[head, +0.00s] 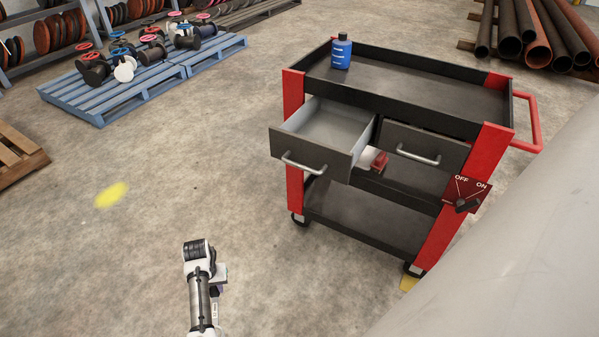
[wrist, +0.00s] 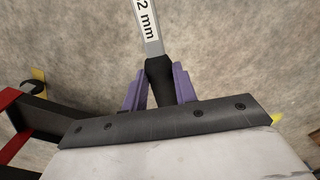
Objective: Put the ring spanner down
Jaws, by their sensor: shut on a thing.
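My gripper (wrist: 159,88) is shut on a tool in the wrist view. Its purple fingers clasp the black grip on both sides. A grey shank of this ring spanner (wrist: 149,30) runs out of the top of the view, with a white label ending in "2 mm". Its far end is cut off, so I cannot see the ring. In the head view my gripper (head: 214,291) is low in the picture, over open floor left of the cart. The spanner's pale label (head: 215,311) shows small beside my arm, apart from the cart.
A red and black cart (head: 480,185) stands at right, its left drawer (head: 311,150) pulled open and looking empty. A blue bottle (head: 341,51) stands in its top tray. An OFF/ON switch (head: 467,195) is on its side. Blue pallets (head: 120,103) hold valves.

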